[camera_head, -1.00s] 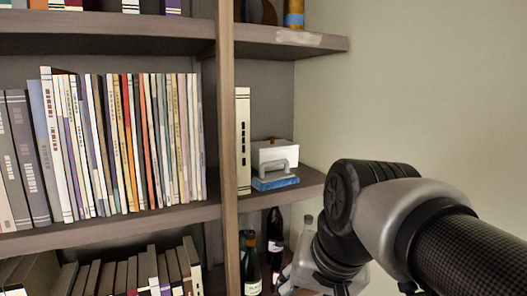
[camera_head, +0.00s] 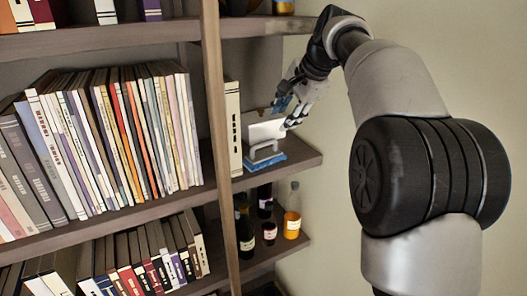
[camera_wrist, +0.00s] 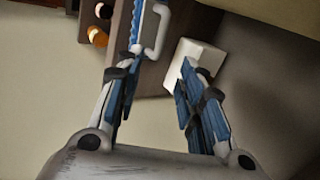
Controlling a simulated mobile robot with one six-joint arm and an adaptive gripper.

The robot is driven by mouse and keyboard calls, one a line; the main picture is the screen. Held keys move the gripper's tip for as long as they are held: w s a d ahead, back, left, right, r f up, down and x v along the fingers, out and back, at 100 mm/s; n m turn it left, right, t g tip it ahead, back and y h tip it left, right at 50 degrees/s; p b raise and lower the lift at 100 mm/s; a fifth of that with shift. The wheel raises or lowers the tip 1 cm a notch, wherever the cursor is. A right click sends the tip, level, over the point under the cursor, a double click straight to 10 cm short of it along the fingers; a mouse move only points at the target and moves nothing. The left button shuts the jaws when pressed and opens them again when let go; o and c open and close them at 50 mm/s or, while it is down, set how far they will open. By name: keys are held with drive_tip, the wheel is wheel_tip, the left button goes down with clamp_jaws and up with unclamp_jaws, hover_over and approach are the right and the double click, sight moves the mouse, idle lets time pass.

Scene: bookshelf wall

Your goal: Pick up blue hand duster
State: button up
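The blue hand duster (camera_head: 266,162) lies on the right end of the middle shelf, with a blue base and a pale loop handle. Its blue edge (camera_wrist: 136,25) and handle show at the top of the wrist view. My gripper (camera_head: 286,113) is above and behind the duster, near a white box-like object (camera_head: 266,130) standing behind it. In the wrist view my gripper (camera_wrist: 156,72) is open, its blue-padded fingers spread apart. The duster is beyond the left fingertip and the white object lies toward the right finger. Whether either finger touches anything cannot be told.
A cream book (camera_head: 233,128) stands left of the duster, beside the wooden upright (camera_head: 218,130). A row of books (camera_head: 115,140) fills the left bay. Bottles (camera_head: 291,212) stand on the shelf below. An upper shelf (camera_head: 265,26) is overhead; the wall is at right.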

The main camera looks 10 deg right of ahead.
approach(267, 142)
drive_tip(key=x, duration=0.4)
drive_tip(key=shift+w, duration=0.15)
drive_tip(key=x, duration=0.5)
drive_tip(key=shift+a+f+p, duration=0.1)
drive_tip(key=shift+f+p, duration=0.05)
drive_tip(key=shift+p, duration=0.25)
drive_tip(key=shift+c, duration=0.5)
clamp_jaws()
